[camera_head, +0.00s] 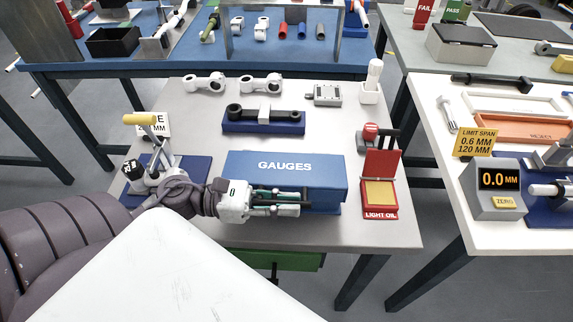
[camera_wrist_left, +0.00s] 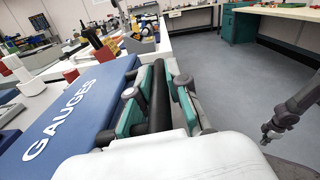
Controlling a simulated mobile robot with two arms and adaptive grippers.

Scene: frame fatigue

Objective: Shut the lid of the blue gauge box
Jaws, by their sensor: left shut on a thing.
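The blue gauge box (camera_head: 335,180), marked GAUGES on its lid, sits on the grey table. The lid lies about flat over the box; I cannot tell whether a small gap is left along the front. In the left wrist view the lid (camera_wrist_left: 85,105) is to the left of the fingers. My left gripper (camera_head: 290,205) is at the front edge of the box, shut on a black bar (camera_wrist_left: 160,95) that looks like the lid's handle. A dark arm end, apparently my right gripper (camera_wrist_left: 275,130), hangs over the floor, too small to read.
A red light oil box (camera_head: 380,192) with its lid up stands close to the right of the gauge box. A blue fixture (camera_head: 262,122) lies behind it. A yellow-handled clamp (camera_head: 150,160) stands to the left. Bare tabletop shows at the front right.

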